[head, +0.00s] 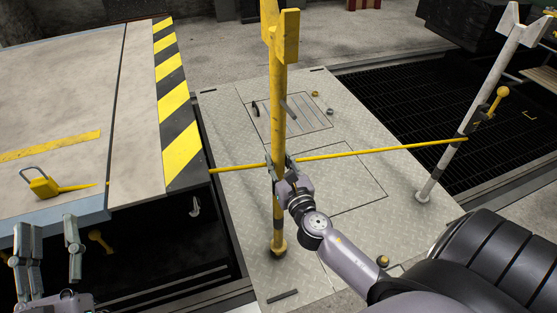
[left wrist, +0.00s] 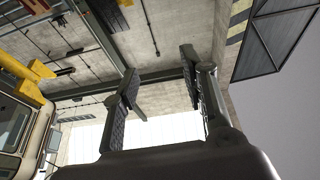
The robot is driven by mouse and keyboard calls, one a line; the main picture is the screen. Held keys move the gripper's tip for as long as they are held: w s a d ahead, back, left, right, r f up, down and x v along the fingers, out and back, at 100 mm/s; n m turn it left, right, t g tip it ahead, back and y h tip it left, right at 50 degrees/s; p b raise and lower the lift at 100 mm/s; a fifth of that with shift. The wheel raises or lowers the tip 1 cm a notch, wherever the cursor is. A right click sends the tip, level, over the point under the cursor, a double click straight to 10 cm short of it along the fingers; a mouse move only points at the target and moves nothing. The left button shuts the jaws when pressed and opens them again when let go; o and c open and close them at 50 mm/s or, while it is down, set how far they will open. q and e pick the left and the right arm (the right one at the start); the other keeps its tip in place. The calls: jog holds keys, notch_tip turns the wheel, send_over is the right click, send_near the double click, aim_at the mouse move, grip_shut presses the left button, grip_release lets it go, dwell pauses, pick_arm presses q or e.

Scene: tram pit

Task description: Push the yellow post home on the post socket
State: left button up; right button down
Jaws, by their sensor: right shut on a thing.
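The yellow post (head: 278,115) stands about upright in the middle of the head view, with a forked yellow head at its top. Its lower end has a dark band and meets a small round foot (head: 278,248) on the metal floor plate. This foot looks like the post socket; how deep the post sits in it I cannot tell. My right gripper (head: 279,168) is shut around the post at mid-height. My left gripper (head: 48,243) is open and empty at the lower left, away from the post; its spread fingers also show in the left wrist view (left wrist: 165,95).
A thin yellow bar (head: 380,150) runs across at my right gripper's height towards a white post (head: 470,120). A platform with a striped edge (head: 175,100) stands left, with a yellow padlock (head: 43,187) on it. A dark pit opening lies below the platform. Dark grating (head: 420,100) lies right.

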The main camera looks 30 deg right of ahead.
pick_arm(q)
jog(key=shift+s+r+t+b, duration=0.15)
jog(key=shift+s+r+t, duration=0.25)
jog(key=shift+r, duration=0.3)
jog(key=shift+s+r+t+b, duration=0.15)
jog(key=shift+s+r+t, duration=0.1)
jog(key=shift+r+t, duration=0.35)
jog(key=shift+s+r+h, duration=0.2)
jog(key=shift+r+h, duration=0.1)
